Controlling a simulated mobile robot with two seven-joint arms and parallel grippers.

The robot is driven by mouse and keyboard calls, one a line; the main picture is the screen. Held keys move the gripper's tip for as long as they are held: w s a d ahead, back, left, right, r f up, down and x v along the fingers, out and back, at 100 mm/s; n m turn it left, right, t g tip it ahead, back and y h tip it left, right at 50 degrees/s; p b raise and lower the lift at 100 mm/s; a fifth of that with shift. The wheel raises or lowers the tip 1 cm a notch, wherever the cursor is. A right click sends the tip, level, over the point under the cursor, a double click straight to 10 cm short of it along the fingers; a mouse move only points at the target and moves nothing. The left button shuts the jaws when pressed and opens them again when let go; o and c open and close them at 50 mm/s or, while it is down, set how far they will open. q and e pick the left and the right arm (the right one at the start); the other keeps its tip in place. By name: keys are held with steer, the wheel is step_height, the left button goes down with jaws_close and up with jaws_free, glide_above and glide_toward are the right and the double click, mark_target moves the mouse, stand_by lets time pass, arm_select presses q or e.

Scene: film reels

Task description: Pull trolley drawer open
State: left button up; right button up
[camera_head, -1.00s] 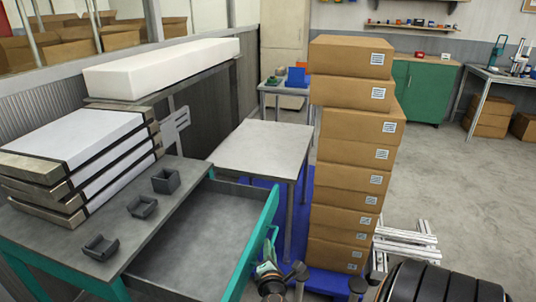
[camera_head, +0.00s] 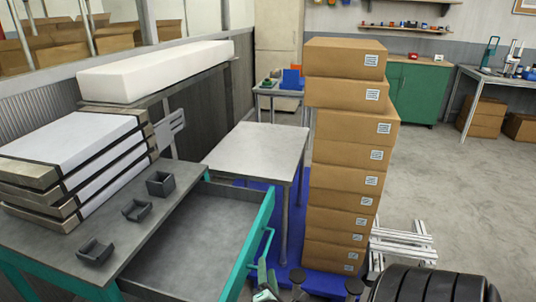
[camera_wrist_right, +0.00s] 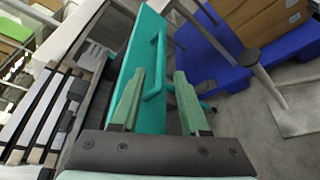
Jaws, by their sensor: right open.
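The trolley drawer (camera_head: 195,245) stands pulled out from the grey-topped trolley (camera_head: 160,215), and its grey interior looks empty. Its teal front (camera_head: 250,240) carries a teal bar handle (camera_head: 263,249). My right gripper (camera_head: 264,278) is at the lower edge of the head view, just below the handle. In the right wrist view its two green fingers (camera_wrist_right: 159,73) are spread, with the handle (camera_wrist_right: 160,50) appearing between and beyond them. Nothing is gripped. Whether a finger touches the handle cannot be told. My left gripper is not in view.
A tall stack of cardboard boxes (camera_head: 345,170) stands on a blue base (camera_head: 293,262) right of the drawer. A small grey table (camera_head: 258,150) is behind it. Dark small holders (camera_head: 137,210) and stacked slabs (camera_head: 75,140) sit on the trolley top.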

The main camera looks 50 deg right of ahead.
steer(key=v, duration=0.4)
stand_by(0.5)
steer(key=s+a+f+m+y+p, duration=0.1)
steer(key=a+f+m+y, duration=0.2)
steer(key=a, duration=0.4)
steer(key=s+a+f+m+y+p, duration=0.1)
steer(key=s+a+f+m+y, duration=0.1)
steer(key=a+f+m+y, duration=0.2)
steer(key=s+a+f+m+g+y+p, duration=0.1)
steer(key=a+m+y, duration=0.4)
steer(key=a, duration=0.5)
step_height(320, 180, down, 2)
steer(key=shift+s+a+f+m+y, duration=0.25)
steer(key=shift+s+y, duration=0.25)
steer(key=shift+y, duration=0.6)
steer(key=shift+d+r, duration=0.1)
